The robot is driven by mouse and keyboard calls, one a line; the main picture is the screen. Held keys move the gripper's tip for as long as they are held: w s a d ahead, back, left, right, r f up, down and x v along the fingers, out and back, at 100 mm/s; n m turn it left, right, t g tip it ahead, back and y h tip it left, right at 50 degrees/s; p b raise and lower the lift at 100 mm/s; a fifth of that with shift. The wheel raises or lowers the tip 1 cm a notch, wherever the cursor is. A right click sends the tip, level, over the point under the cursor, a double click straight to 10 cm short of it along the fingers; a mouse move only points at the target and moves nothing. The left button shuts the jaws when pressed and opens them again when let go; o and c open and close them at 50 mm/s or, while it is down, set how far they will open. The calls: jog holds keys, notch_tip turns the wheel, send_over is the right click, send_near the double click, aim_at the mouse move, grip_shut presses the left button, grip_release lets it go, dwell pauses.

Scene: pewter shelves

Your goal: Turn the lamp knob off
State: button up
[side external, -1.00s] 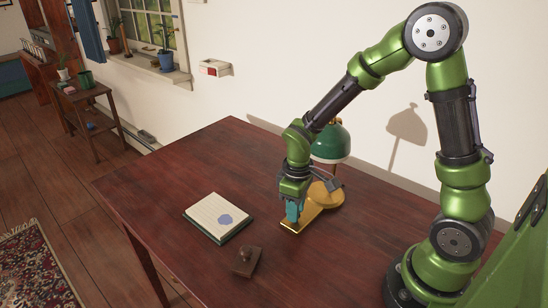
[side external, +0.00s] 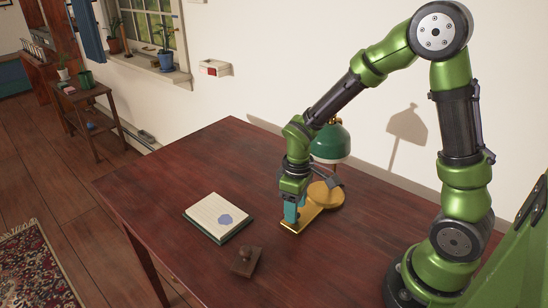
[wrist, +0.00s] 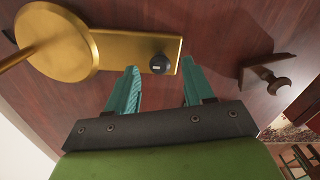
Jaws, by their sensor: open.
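The lamp has a green shade (side external: 331,143) and a brass base (side external: 327,196) on the wooden table. In the wrist view the brass base (wrist: 115,48) shows a round part at left and a flat plate reaching right. A small black knob (wrist: 159,64) sits near the right end of the plate. My gripper (wrist: 160,78) is open, with its teal fingers on either side of the knob's position in the picture. Contact with the knob cannot be told. In the side view my gripper (side external: 294,214) points down at the plate's near end and hides the knob.
A notepad (side external: 218,217) with a blue blot lies left of the lamp. A brown wooden block with a small handle (side external: 245,262) sits near the front edge; it also shows in the wrist view (wrist: 267,75). The table's left part is clear.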

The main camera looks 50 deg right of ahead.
notch_tip(320, 180, up, 16)
dwell(0.3)
jog(key=s+a+r+m+t+y, duration=0.2)
jog(key=s+r+m+t, duration=0.2)
jog(key=s+m+t, duration=0.3)
jog(key=shift+s+a, duration=0.2)
jog(key=shift+s, duration=1.05)
